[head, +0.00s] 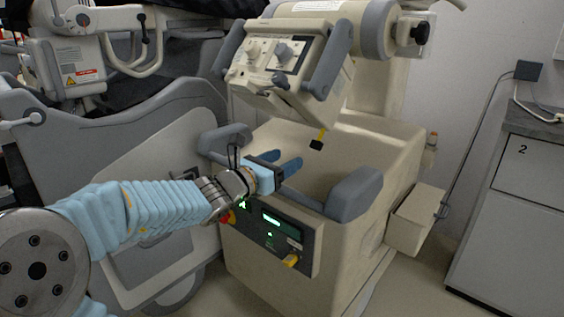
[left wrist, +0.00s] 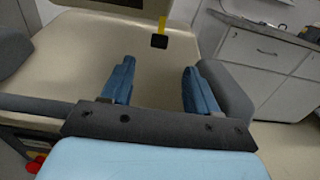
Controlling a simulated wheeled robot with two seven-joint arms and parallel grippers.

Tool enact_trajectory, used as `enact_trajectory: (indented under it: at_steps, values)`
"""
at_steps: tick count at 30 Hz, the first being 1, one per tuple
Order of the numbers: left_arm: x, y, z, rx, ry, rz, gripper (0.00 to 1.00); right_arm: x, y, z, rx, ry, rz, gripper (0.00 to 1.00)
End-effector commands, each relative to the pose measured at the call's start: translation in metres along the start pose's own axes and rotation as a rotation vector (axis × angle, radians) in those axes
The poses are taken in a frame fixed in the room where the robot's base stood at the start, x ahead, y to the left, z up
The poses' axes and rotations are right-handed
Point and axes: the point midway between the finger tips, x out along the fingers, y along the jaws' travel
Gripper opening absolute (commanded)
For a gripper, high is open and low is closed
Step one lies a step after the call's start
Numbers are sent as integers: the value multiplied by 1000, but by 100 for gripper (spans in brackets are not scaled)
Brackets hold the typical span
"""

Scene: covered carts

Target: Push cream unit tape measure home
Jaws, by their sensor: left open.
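The cream unit (head: 385,150) has a tilted control head (head: 285,60) above a hollow body. A yellow tape measure (head: 322,133) hangs out below the head, with a black end tab (head: 317,145). My left gripper (head: 281,160) is open and empty, above the front of the body, to the left of and a little below the tab. In the left wrist view the tape (left wrist: 163,22) and its black tab (left wrist: 159,41) show beyond the gap between the blue fingertips (left wrist: 158,68), apart from them. The top of the tape is hidden in the wrist view. My right gripper is not in view.
Grey padded bumpers (head: 354,192) stand on the body's front corners, one on each side of my gripper. A front panel (head: 272,238) with a green display lies below it. A grey cart (head: 100,140) stands left; a cabinet (head: 520,210) stands right.

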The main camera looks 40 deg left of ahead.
Motion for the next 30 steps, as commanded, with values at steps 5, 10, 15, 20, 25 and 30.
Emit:
enact_trajectory:
  at_steps: [5,10,15,20,25,30]
  values:
    - [0,0,-3,0,-3,0,44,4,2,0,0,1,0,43]
    - [-2,0,-23,1,-36,0,18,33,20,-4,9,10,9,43]
    - [-6,0,-40,1,-87,-1,0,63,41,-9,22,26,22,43]
    - [5,1,-32,0,-98,-2,0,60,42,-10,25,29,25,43]
    - [35,0,-28,0,-97,-2,0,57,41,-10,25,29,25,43]
    - [66,1,-25,0,-97,-1,0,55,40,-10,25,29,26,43]
